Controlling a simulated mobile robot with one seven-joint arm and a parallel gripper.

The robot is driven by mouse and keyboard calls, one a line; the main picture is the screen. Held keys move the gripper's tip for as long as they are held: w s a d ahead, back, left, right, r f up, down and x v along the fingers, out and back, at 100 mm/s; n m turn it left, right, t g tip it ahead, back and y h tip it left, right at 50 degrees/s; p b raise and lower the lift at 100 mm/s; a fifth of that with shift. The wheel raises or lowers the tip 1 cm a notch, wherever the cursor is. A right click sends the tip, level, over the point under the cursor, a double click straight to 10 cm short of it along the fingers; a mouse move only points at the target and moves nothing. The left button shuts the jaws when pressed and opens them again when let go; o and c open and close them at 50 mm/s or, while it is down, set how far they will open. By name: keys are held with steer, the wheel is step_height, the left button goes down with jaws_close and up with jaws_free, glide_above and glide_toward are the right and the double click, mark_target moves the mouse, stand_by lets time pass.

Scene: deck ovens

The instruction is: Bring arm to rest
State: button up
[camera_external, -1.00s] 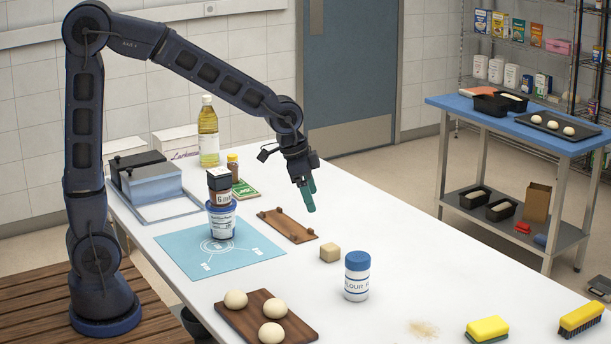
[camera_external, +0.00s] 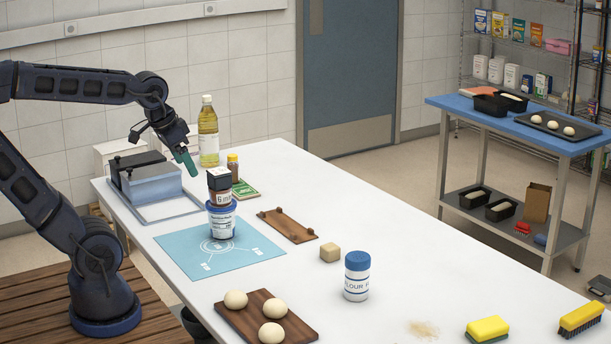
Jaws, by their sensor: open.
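My gripper (camera_external: 188,160) hangs in the air above the back left part of the white table (camera_external: 400,265), fingers pointing down to the right. It is empty. In the picture it sits just right of the grey lidded box (camera_external: 150,185) and left of the oil bottle (camera_external: 208,135). My arm is folded back to the left, and its elbow is outside the frame. A dark square-topped jar (camera_external: 220,190) stands on a blue-lidded tub (camera_external: 221,220) on the blue mat (camera_external: 190,262).
Dough balls rest on a brown board (camera_external: 256,325) in front. A flour jar (camera_external: 357,278), sponge (camera_external: 487,330) and brush (camera_external: 580,320) stand right.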

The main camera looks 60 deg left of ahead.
steer(key=shift+s+a+f+n, duration=0.15)
steer(key=shift+s+a, duration=0.15)
steer(key=shift+s, duration=0.35)
steer(key=shift+s+a+f+n, duration=0.15)
steer(key=shift+s+a, duration=0.1)
steer(key=shift+s, duration=0.35)
stand_by(0.4)
